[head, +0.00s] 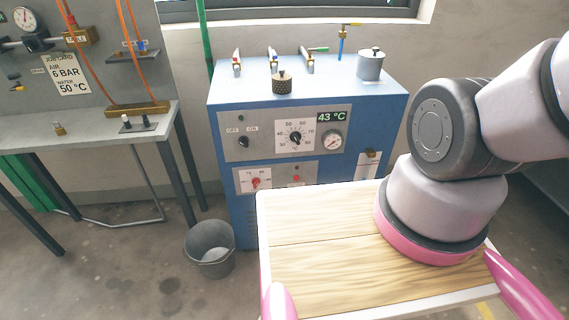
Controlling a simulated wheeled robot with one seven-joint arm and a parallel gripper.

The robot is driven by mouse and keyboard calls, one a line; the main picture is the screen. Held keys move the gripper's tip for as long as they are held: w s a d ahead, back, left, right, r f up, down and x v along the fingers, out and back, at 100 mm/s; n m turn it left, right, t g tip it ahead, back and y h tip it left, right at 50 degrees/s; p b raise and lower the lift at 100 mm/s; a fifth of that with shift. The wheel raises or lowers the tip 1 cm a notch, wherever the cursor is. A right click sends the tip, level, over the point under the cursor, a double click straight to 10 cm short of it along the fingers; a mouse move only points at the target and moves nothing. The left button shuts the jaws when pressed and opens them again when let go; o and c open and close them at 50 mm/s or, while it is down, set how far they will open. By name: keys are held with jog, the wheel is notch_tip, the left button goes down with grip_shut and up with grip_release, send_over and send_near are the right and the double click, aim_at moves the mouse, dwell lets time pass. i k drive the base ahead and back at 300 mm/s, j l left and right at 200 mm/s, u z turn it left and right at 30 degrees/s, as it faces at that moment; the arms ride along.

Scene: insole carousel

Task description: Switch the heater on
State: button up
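The heater is a blue cabinet (390,112) standing against the wall, with a grey control panel on its front. An OFF/ON rotary switch (243,142) sits at the panel's left; its black knob is too small to tell its setting surely. The small lamp (241,116) above it looks dark. A temperature dial (296,138), a round gauge (332,139) and a green display (331,117) reading 43 °C are to the right. A lower panel has a red dial (257,182) and a small red button or lamp (297,179). My gripper is out of view; only my arm shows at right.
A wooden board with a white rim (262,225) fills the near foreground. A grey bucket (210,250) stands on the floor by the cabinet. A workbench (85,128) is at left, below a job card (67,75) reading air 6 bar, water 50 °C. Valves and pots stand on the cabinet.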

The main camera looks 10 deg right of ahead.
aim_at(244, 140)
jog(key=i+l+u, duration=0.15)
jog(key=i+l, duration=0.6)
